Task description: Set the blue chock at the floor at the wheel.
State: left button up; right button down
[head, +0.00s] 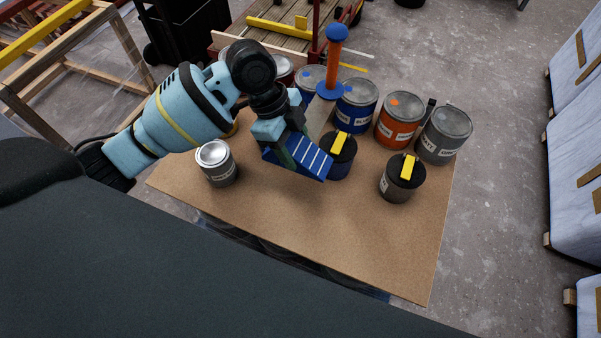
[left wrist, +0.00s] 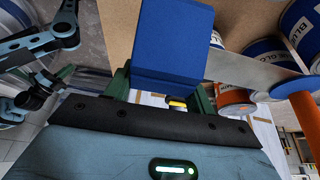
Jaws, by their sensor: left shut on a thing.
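The blue chock (head: 312,160) is a wedge with pale stripes on its sloping face. My left gripper (head: 288,150) is shut on it and holds it over the brown table board. In the left wrist view the chock (left wrist: 173,45) sits between the green fingers of the left gripper (left wrist: 165,90). A dark round shape (head: 352,12) by the wooden cart at the top may be a wheel; it is partly cut off and hard to make out.
The board (head: 300,230) bears several paint cans, including an orange one (head: 398,122) and a grey one (head: 445,135). An orange-handled scraper (head: 333,65) stands close behind the chock. The cart (head: 290,40) is beyond the board. Grey floor (head: 480,60) is open at the upper right.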

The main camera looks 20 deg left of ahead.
pick_arm(q)
notch_tip(320, 180, down, 10)
jog(key=shift+r+b, duration=0.1)
jog(key=shift+b, duration=0.6)
notch_tip(320, 180, down, 4)
jog(key=shift+f+b, duration=0.1)
jog(key=shift+b, duration=0.3)
jog(key=shift+f, duration=0.3)
jog(key=shift+f, duration=0.1)
jog(key=o, duration=1.3)
jog(key=shift+c, duration=0.2)
jog(key=shift+o, duration=0.8)
